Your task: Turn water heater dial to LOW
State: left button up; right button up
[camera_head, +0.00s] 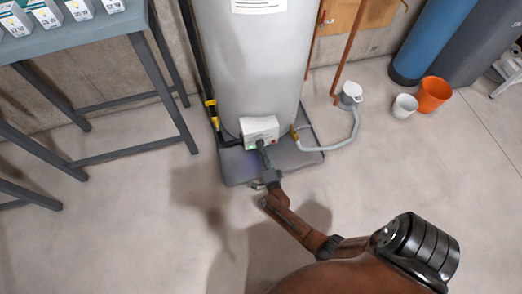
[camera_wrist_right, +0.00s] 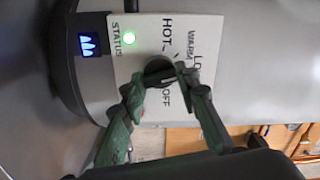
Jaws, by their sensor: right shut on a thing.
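The water heater (camera_head: 245,62) is a tall pale tank on a dark tray. Its white control box (camera_head: 259,129) sits low on the front. In the right wrist view the control panel (camera_wrist_right: 185,30) shows rotated, with HOT, WARM, OFF and a partly covered label starting with L. The dark round dial (camera_wrist_right: 158,69) is at the panel's middle. My right gripper (camera_wrist_right: 160,80) has its fingers closed on the dial from both sides; it also shows at the box in the head view (camera_head: 262,150). The dial's pointer is hard to make out. My left gripper is not in view.
A green STATUS light (camera_wrist_right: 129,38) and a blue flame display (camera_wrist_right: 88,43) glow beside the dial. A grey hose (camera_head: 345,138) runs right of the tank. A metal table (camera_head: 75,38) stands left. An orange bucket (camera_head: 433,94) stands right. The front floor is clear.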

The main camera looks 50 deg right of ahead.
jog(key=shift+a+m, duration=0.1)
jog(key=shift+m, duration=1.1)
jog(key=shift+w+b, duration=0.1)
jog(key=shift+b, duration=0.2)
jog(key=o, duration=1.1)
jog(key=shift+o, duration=0.2)
